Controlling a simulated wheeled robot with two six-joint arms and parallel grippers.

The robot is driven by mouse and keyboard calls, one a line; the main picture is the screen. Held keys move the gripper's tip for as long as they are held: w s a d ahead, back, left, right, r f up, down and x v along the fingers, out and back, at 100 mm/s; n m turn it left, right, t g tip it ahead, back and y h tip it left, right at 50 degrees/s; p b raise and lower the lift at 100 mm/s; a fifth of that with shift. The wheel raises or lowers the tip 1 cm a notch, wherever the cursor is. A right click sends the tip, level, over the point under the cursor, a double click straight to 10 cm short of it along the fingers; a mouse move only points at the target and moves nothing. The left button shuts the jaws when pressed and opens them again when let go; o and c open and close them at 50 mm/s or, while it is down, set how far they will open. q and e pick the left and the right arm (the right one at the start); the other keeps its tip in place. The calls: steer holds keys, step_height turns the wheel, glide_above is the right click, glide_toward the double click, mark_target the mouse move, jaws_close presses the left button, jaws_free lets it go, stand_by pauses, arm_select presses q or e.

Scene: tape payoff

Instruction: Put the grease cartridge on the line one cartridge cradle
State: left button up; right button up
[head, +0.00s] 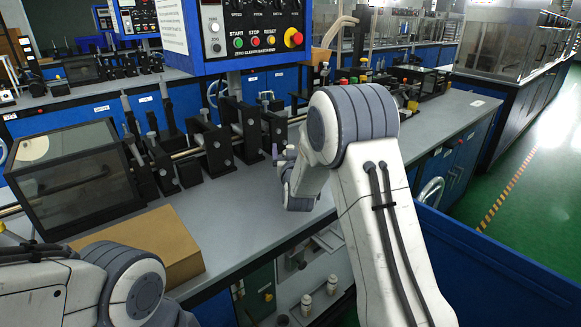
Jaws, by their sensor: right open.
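My right arm reaches over the grey bench, and its wrist hangs in front of the black fixtures. Only a little of my right gripper (283,160) shows, at the left of the wrist; it is open, and I see nothing held in it. My left arm shows at the bottom left, but its gripper is out of view. I cannot make out for sure a grease cartridge or the line one cartridge cradle.
A cardboard box (160,245) and a dark clear-sided case (75,180) stand on the left of the bench (240,205). Black fixtures (212,145) with a rod line its back. A blue control panel (250,35) rises behind. Green floor is free at the right.

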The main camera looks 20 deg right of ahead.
steer(key=c, duration=1.2)
jaws_close()
steer(key=shift+r, duration=0.1)
